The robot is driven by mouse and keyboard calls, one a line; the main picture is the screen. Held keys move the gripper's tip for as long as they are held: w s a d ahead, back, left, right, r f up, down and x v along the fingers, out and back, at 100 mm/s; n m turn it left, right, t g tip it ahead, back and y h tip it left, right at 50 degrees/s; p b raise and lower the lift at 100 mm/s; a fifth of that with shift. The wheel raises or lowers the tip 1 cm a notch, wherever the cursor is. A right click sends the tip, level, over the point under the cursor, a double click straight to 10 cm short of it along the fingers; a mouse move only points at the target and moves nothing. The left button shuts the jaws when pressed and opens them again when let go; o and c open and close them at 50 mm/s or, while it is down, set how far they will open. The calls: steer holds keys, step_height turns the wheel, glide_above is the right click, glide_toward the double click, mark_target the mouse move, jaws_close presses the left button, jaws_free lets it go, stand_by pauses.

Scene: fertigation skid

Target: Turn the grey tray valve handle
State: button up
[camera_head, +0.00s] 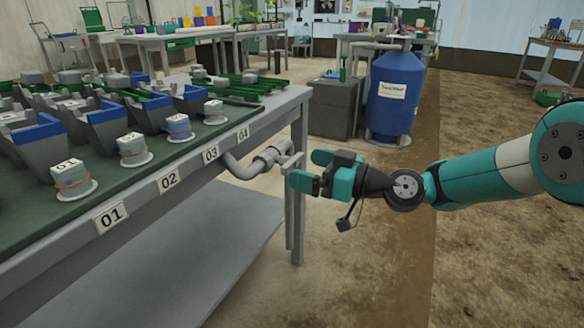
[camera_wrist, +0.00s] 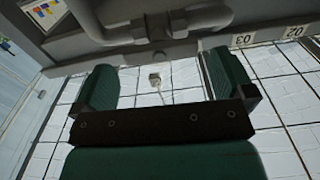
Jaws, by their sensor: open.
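A grey pipe (camera_head: 240,168) with a grey valve (camera_head: 270,155) comes out under the tray table's right edge, near the front leg. The valve handle (camera_head: 291,162) appears as a small grey piece at its right end; its exact angle is hard to tell. My gripper (camera_head: 304,170), with teal fingers, is open just right of the handle and points left toward it. In the wrist view the open fingers (camera_wrist: 160,84) frame a small pale piece (camera_wrist: 155,79), which may be the handle's end. The grey pipe (camera_wrist: 190,22) crosses the top there. Nothing is held.
The tray table (camera_head: 250,126) bears numbered labels, blue-fronted trays and white-based sensor-like units. Its front leg (camera_head: 299,205) stands close to my gripper. A blue tank (camera_head: 393,92) stands behind. The floor (camera_head: 365,270) below and right is clear.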

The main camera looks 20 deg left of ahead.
mark_target(296, 164)
steer(key=shift+w+a, duration=0.2)
steer(key=shift+a, duration=1.9)
steer(key=c, duration=0.7)
steer(key=shift+c, duration=0.2)
